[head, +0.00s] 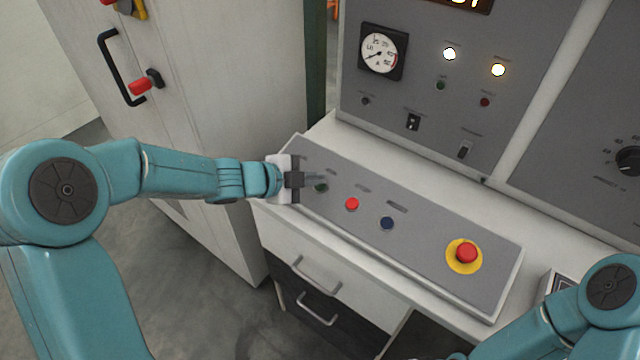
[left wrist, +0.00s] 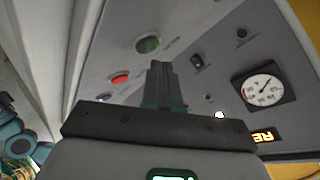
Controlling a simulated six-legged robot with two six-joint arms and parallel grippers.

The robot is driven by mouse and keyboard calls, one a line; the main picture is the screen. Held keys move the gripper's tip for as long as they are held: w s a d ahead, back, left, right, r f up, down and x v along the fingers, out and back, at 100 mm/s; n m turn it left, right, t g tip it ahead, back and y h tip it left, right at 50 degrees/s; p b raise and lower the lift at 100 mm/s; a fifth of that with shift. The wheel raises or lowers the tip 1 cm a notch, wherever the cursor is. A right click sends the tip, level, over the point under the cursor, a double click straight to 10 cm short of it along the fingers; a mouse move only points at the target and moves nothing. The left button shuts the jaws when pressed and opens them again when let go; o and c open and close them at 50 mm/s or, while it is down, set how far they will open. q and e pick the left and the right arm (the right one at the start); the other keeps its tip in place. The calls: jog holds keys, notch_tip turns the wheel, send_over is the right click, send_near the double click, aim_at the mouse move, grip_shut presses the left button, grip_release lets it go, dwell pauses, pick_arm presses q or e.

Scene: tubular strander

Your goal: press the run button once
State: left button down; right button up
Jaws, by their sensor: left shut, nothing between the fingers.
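A sloped grey button panel (head: 430,248) carries a green button (head: 321,187) at its left end, then a red button (head: 352,204) and a dark blue button (head: 387,223). The button labels are too small to read. My left gripper (head: 320,178) is shut and empty, its fingertips close by the green button and partly over it. In the left wrist view the green button (left wrist: 148,43) shows just past the tips of my left gripper (left wrist: 160,66). I cannot tell whether they touch. My right gripper is out of view.
A red emergency-stop button (head: 467,252) on a yellow ring is at the panel's right end. An upright panel (head: 430,120) with a dial gauge (head: 380,53) and lit lamps stands behind. A pale cabinet (head: 215,90) stands to the left.

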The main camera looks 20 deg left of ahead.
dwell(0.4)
pick_arm(q)
jog(key=shift+w+f, duration=0.15)
jog(key=shift+f, duration=0.3)
